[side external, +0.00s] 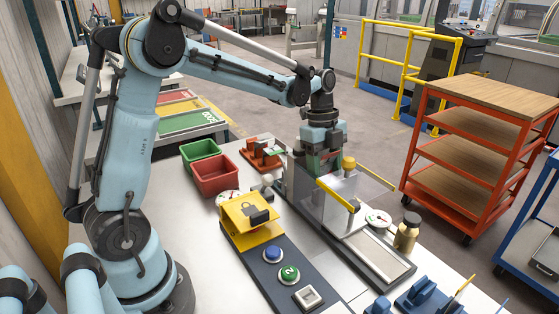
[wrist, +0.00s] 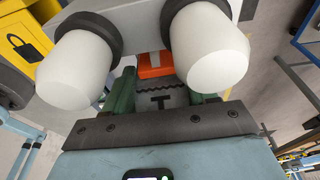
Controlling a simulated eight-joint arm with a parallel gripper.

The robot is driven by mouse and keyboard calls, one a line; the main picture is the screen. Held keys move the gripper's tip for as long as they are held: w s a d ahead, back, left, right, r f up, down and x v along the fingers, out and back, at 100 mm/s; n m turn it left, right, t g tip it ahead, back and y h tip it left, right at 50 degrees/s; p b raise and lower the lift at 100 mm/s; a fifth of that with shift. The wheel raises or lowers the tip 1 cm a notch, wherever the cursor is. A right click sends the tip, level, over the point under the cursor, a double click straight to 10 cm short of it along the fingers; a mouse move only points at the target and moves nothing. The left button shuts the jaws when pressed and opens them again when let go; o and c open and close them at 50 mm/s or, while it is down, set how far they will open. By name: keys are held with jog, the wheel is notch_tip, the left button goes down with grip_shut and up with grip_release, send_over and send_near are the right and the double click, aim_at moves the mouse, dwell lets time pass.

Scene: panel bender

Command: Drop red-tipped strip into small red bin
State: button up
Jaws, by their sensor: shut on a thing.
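The small red bin (side external: 213,176) stands open on the bench, left of the bending machine, with its inside looking empty. My gripper (side external: 322,164) points down over the machine (side external: 338,205), to the right of the bin and apart from it. Its dark green fingers also show in the wrist view (wrist: 163,97). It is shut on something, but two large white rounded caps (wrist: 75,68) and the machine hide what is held. I cannot make out a red-tipped strip in either view.
A green bin (side external: 200,151) adjoins the red bin. A red fixture (side external: 262,154) stands between the bins and the machine. A yellow lock box (side external: 250,214) and button panel (side external: 290,272) lie in front. A clear guard with a yellow bar (side external: 336,195) is below my gripper.

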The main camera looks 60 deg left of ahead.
aim_at(327, 161)
jog(key=shift+r, duration=1.35)
jog(key=shift+r, duration=0.1)
jog(key=shift+r, duration=0.25)
notch_tip(327, 161, up, 10)
jog(key=r, duration=0.1)
jog(key=s+a+n+t+y, duration=0.1)
jog(key=s+a+n, duration=0.85)
jog(key=a, duration=0.35)
jog(key=s+a+n+t+y, duration=0.1)
jog(key=s+a+n+t, duration=0.1)
jog(key=s+a+n, duration=0.75)
jog(key=shift+m, duration=0.5)
jog(key=shift+s+a+f, duration=0.15)
jog(key=shift+a+f, duration=0.35)
jog(key=shift+f, duration=2.8)
jog(key=shift+s+a+f, duration=0.15)
jog(key=shift+a+f, duration=0.3)
jog(key=shift+f, duration=2.9)
jog(key=shift+s+a+f, duration=0.15)
jog(key=shift+a+f, duration=0.35)
jog(key=shift+f, duration=2.8)
jog(key=shift+f, duration=0.6)
